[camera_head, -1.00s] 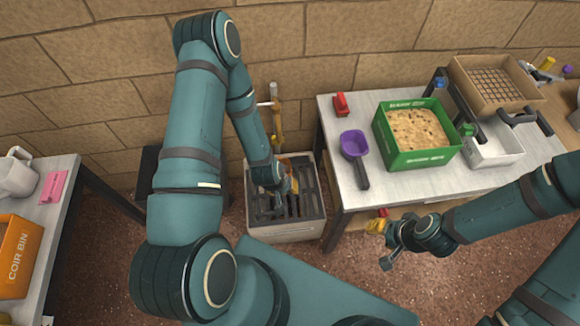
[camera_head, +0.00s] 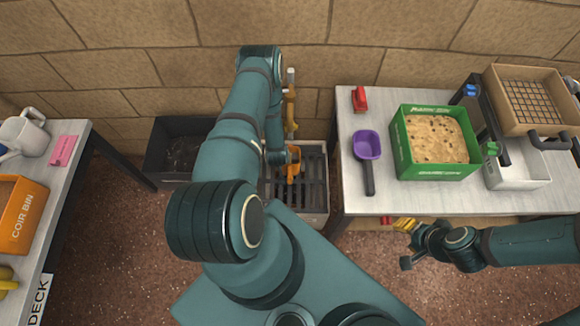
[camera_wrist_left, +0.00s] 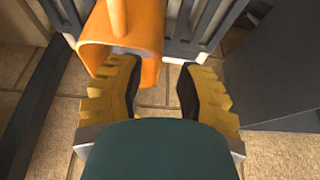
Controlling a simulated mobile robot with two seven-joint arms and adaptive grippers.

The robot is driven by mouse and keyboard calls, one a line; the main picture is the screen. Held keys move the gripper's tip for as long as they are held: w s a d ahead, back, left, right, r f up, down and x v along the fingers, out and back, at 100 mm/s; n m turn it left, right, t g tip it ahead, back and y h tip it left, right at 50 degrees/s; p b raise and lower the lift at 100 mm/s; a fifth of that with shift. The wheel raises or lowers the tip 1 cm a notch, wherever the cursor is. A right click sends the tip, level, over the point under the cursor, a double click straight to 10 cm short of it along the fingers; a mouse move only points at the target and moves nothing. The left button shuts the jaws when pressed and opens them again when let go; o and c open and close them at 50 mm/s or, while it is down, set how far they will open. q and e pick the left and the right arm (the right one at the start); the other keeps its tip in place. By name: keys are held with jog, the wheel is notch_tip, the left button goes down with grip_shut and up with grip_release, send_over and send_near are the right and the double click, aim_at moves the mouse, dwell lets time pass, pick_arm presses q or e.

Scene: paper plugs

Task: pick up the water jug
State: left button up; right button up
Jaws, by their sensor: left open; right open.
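A pale grey jug with a handle (camera_head: 24,136) stands at the back of the left table, partly cut off by the picture edge; I take it to be the water jug. My left gripper (camera_wrist_left: 160,88) is open, far from this jug, over the slatted crate by the wall. In the left wrist view an orange hollow piece (camera_wrist_left: 128,35) reaches between and over its fingers; contact cannot be told. My right gripper (camera_head: 404,243) is open and empty in front of the right table.
The left table holds a pink card (camera_head: 63,151) and an orange coir bin (camera_head: 20,217). A dark bin (camera_head: 170,150) and the slatted crate (camera_head: 312,216) stand by the wall. The right table carries a purple scoop (camera_head: 367,146), a green bin (camera_head: 438,170) and trays.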

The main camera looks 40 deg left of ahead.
pick_arm(q)
jog(key=b+x, duration=0.2)
jog(key=x, duration=0.3)
jog(key=shift+f, duration=0.15)
grip_shut()
